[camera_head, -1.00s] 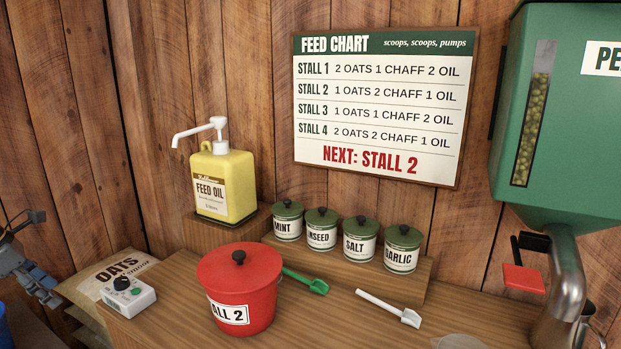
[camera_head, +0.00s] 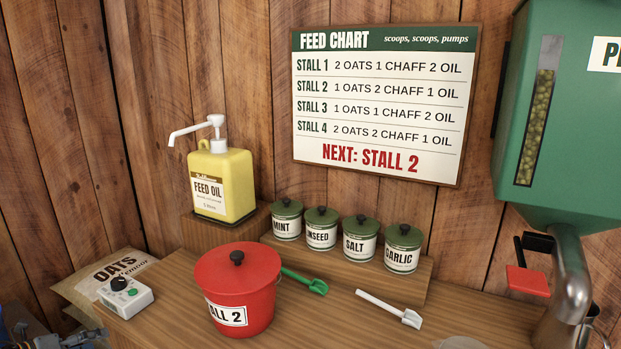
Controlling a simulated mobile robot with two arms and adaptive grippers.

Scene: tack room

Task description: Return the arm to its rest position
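My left gripper (camera_head: 78,342) shows only as a small grey-blue piece at the bottom left edge, below the oats sack and left of the counter. Most of it is cut off by the frame, so its fingers cannot be read. Nothing is seen held in it. My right gripper is not in view. The red lidded bucket (camera_head: 238,290), labelled with a partly visible stall 2 tag, stands on the wooden counter (camera_head: 330,325), well to the right of my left gripper.
A white box with a knob (camera_head: 126,297) sits at the counter's left edge, before the oats sack (camera_head: 100,275).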

